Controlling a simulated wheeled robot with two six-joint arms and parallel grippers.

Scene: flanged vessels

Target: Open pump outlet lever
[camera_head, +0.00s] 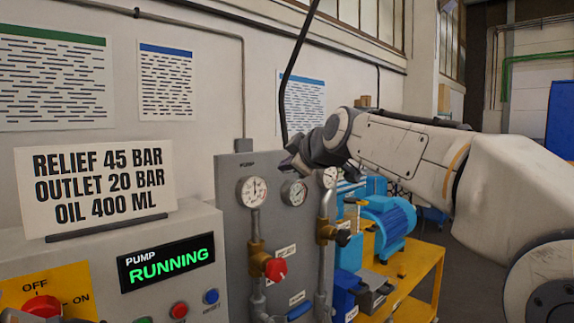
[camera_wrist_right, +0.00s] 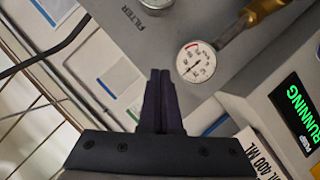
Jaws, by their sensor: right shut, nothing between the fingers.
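My right gripper (camera_head: 290,163) is in front of the top of the grey gauge panel (camera_head: 228,190), shut and empty. Its closed fingers also show in the right wrist view (camera_wrist_right: 160,75), apart from the gauges. A blue lever handle (camera_head: 300,311) shows at the bottom of the head view, low on the pipework and well below the gripper. I cannot tell for sure that it is the outlet lever. Its lower surroundings are cut off. A dark shape at the bottom left edge may be part of my left gripper; its jaws cannot be made out.
A red knob (camera_head: 275,268) sits on the left brass valve, a black handle (camera_head: 343,238) on the right one. The control box display (camera_head: 167,263) reads PUMP RUNNING. A sign (camera_head: 95,185) gives pressures. A blue motor (camera_head: 391,222) stands on a yellow bench (camera_head: 423,272).

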